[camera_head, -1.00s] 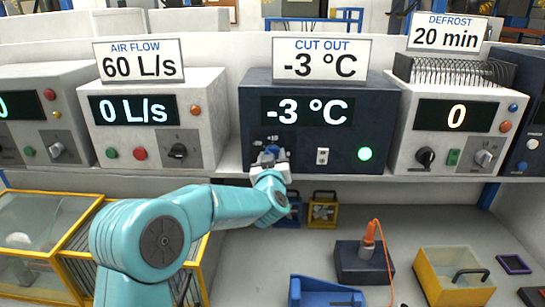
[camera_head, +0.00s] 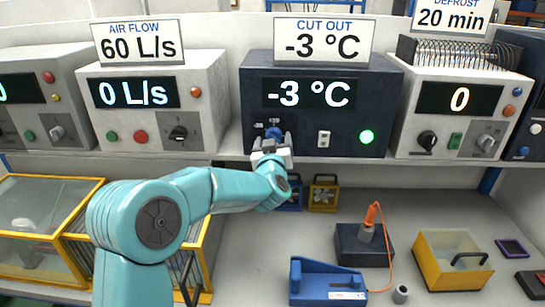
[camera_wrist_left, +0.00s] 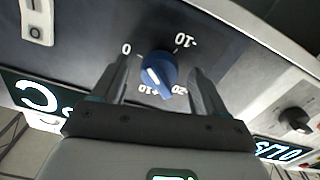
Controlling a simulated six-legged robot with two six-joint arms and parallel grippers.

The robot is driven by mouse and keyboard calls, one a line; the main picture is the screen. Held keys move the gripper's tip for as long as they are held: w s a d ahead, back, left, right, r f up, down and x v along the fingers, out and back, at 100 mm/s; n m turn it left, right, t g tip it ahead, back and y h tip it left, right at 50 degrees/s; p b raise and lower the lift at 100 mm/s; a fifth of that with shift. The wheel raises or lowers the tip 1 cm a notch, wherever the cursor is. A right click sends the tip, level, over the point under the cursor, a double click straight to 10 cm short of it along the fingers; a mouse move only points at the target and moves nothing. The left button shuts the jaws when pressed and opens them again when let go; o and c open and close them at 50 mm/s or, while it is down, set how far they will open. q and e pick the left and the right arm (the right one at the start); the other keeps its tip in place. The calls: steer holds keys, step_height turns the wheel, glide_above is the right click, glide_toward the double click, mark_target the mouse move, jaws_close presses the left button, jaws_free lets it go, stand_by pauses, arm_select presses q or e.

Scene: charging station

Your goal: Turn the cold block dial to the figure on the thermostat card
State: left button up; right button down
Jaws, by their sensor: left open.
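My right gripper is not in view.
The air flow unit (camera_head: 205,80) stands to the left and the defrost unit (camera_head: 405,130) to the right. A blue tool (camera_head: 325,283) and a yellow bin (camera_head: 452,262) lie below.

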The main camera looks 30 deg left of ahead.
arm_select(q)
steer(key=b+v, duration=0.3)
steer(key=v, duration=1.2)
steer(key=shift+s+d+b, duration=0.25)
steer(key=shift+b, duration=0.1)
steer(key=shift+f, duration=0.1)
